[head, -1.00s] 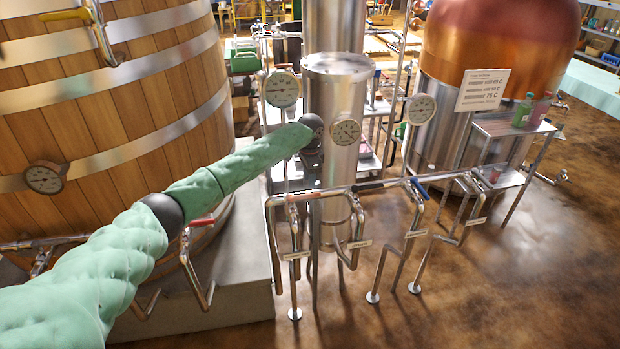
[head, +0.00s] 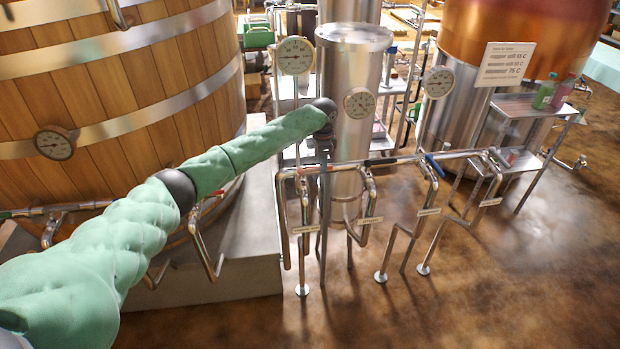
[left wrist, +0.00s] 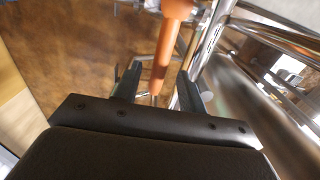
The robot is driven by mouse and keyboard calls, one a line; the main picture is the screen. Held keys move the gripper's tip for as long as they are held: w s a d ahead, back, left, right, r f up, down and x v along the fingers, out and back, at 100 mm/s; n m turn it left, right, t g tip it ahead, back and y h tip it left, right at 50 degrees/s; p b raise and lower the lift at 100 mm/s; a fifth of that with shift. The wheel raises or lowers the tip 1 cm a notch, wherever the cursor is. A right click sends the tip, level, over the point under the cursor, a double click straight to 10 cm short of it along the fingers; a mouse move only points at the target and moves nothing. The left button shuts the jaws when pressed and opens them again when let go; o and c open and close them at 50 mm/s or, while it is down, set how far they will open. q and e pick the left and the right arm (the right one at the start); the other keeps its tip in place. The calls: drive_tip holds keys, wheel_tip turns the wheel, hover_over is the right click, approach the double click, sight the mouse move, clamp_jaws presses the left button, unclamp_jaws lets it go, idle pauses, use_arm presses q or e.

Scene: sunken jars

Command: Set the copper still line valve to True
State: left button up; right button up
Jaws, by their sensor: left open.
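A row of steel pipes (head: 405,160) with lever valves stands in front of the steel column. A blue lever (head: 434,165) sits on the right part of the row; small labels on the pipes are too small to read. The copper still (head: 530,35) is at the back right. My left gripper (head: 326,146) is low beside the steel column, at the pipe row's left part. In the left wrist view, its open fingers (left wrist: 159,74) stand either side of an orange lever (left wrist: 165,48). I cannot tell whether they touch it. My right gripper is not in view.
A wooden vat (head: 110,90) with a gauge stands on a concrete plinth (head: 245,240) at left. The steel column (head: 352,60) with gauges rises behind my gripper. A steel side table (head: 525,108) with bottles stands at right. The brown floor in front is clear.

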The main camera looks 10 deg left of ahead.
use_arm(q)
drive_tip(key=shift+s+f+b, duration=0.1)
drive_tip(key=shift+f+b, duration=0.3)
drive_tip(key=shift+f, duration=1)
